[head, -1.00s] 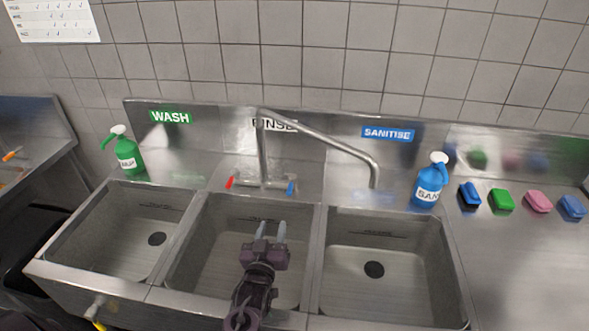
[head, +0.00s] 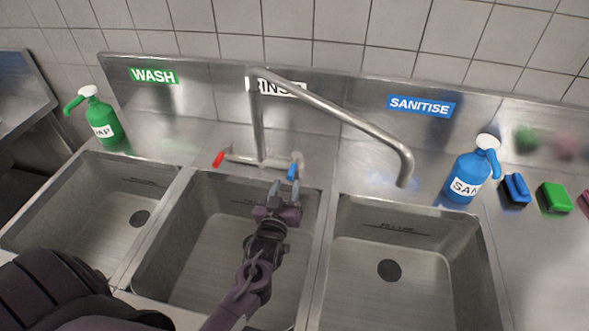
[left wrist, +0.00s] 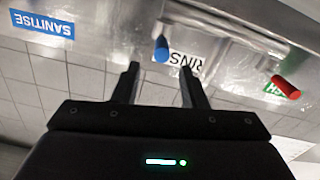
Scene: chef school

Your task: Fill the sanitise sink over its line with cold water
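The sanitise sink (head: 440,284) is the right-hand basin, under the blue SANITISE label (head: 420,106). Its fill-line mark (head: 397,228) and dark drain (head: 389,270) show, and I see no water in it. The tap spout (head: 345,115) angles right, its end above that sink's back edge. No stream shows. The blue cold handle (head: 294,168) is just beyond my left gripper (head: 287,186). In the left wrist view the handle (left wrist: 161,48) appears between and ahead of the open fingers (left wrist: 162,82); contact is unclear. My right gripper is not in view.
The red tap handle (head: 218,158) is left of the spout base. A blue bottle (head: 468,175) stands right of the spout, near several brushes or sponges. A green bottle (head: 104,122) stands at the left. The wash basin (head: 70,215) and rinse basin (head: 190,250) adjoin.

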